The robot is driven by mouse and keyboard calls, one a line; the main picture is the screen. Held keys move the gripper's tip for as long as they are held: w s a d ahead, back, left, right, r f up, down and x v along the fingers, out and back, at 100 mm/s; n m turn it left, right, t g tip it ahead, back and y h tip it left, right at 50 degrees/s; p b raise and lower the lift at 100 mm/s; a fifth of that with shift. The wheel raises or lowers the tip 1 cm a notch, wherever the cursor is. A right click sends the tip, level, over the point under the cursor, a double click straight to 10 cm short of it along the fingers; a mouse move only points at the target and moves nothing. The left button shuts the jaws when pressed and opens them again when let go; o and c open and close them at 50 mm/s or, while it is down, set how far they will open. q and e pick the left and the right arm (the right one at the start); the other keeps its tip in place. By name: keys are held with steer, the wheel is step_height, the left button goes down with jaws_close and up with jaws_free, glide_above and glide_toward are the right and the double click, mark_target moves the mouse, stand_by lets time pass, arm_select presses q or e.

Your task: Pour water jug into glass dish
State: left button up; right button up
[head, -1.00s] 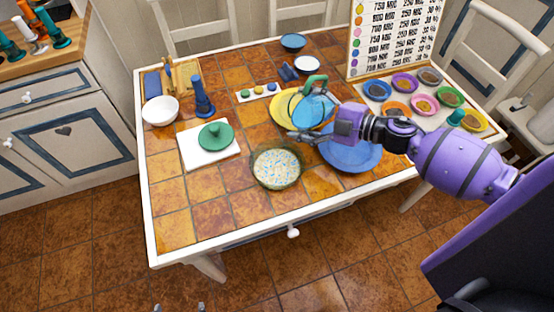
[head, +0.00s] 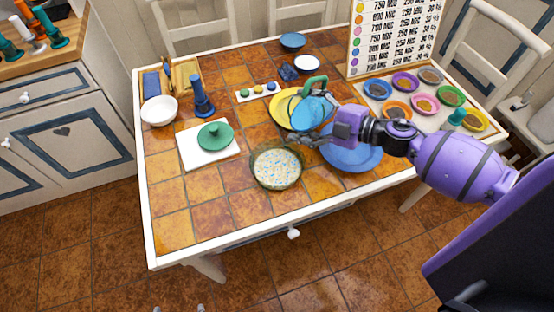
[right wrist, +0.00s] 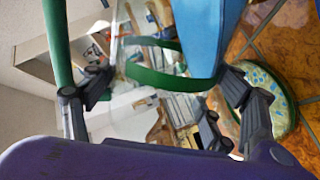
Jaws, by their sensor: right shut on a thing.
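The water jug (head: 309,108), clear with blue water and a green handle, is held above the table in the head view. My right gripper (head: 310,139) is shut on it. In the right wrist view the blue water (right wrist: 207,35) and green handle (right wrist: 57,40) show between and beside the fingers (right wrist: 160,110). The glass dish (head: 276,168), round with speckled blue and yellow contents, stands on the table to the lower left of the jug; it also shows in the right wrist view (right wrist: 268,92). Only tips of my left gripper (head: 186,308) show at the bottom edge.
A blue plate (head: 352,156) lies under my right arm, and a yellow plate (head: 283,112) lies behind the jug. A green lid (head: 215,136) on a white board (head: 195,155) is left of the dish. The table's front left is clear.

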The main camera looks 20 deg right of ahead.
steer(key=shift+a+f+n+b, duration=0.15)
steer(key=shift+f+n+b, duration=0.25)
steer(key=shift+f, duration=0.05)
stand_by(1.9)
